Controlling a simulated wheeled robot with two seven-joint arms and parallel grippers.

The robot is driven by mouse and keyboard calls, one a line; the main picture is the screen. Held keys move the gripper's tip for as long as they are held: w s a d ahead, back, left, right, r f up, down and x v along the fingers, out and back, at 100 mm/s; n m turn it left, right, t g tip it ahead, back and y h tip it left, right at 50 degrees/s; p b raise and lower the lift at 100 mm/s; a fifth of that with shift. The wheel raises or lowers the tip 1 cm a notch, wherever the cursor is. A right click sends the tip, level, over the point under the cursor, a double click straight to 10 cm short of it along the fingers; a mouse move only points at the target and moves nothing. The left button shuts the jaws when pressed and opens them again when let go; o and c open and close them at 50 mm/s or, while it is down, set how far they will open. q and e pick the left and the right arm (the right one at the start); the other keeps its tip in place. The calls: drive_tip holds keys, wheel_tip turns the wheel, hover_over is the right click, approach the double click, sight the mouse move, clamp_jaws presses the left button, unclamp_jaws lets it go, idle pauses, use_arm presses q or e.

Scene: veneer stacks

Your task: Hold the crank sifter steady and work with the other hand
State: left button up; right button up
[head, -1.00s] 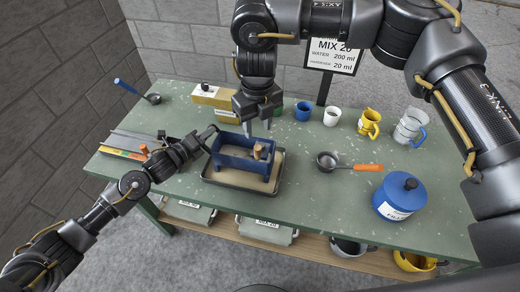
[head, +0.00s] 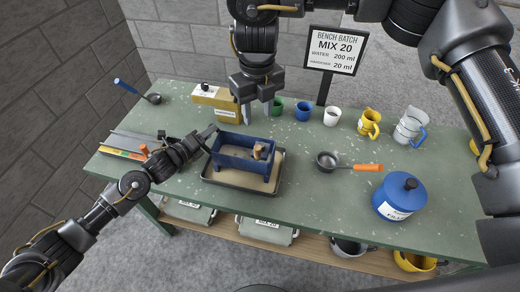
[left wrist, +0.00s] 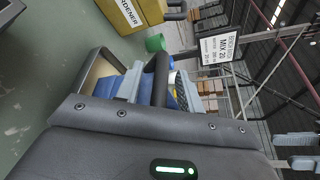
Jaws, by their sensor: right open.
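The blue crank sifter (head: 232,160) stands upright on a shallow dark-rimmed tray (head: 229,187) in the head view. Its tan crank knob (head: 258,150) is on the right end. My left gripper (head: 207,136) is at the sifter's left end, shut on its dark handle. In the left wrist view the handle (left wrist: 160,78) runs between the fingers, with the blue body behind. My right gripper (head: 257,114) is open and empty, pointing down behind and above the sifter, apart from the knob.
Behind stand a yellow hardener box (head: 212,103), small green (head: 277,107), blue (head: 302,111) and white (head: 332,116) cups, and jugs. A small pan with an orange handle (head: 366,167) and a blue lidded pot (head: 398,196) are right. A sign (head: 333,52) stands at the back.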

use_arm(q)
drive_tip(key=p+v, duration=0.1)
drive_tip(key=v, duration=1.8)
idle(0.6)
